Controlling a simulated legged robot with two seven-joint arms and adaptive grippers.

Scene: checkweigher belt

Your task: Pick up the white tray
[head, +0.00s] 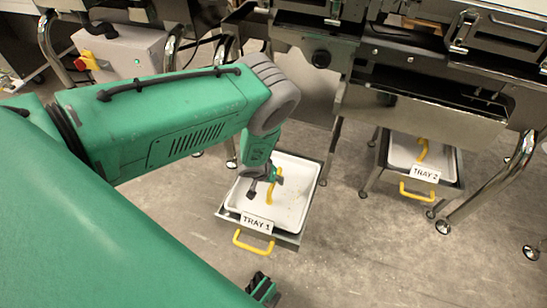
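A white tray (297,207) labelled TRAY 1 sits in a low metal frame under the machine, with a yellow handle (254,243) at its front. A second white tray (448,166), labelled TRAY 2, sits further right with its own yellow front handle (417,194). My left gripper (265,183) is over TRAY 1, its dark fingertips spread apart near a yellow bar (273,190) at the tray's middle. I cannot tell whether it touches the bar. Part of my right gripper (262,285) shows at the bottom edge, away from both trays; its finger opening is unclear.
A grey control box (125,52) with a red and yellow switch stands at upper left. The floor in front is clear.

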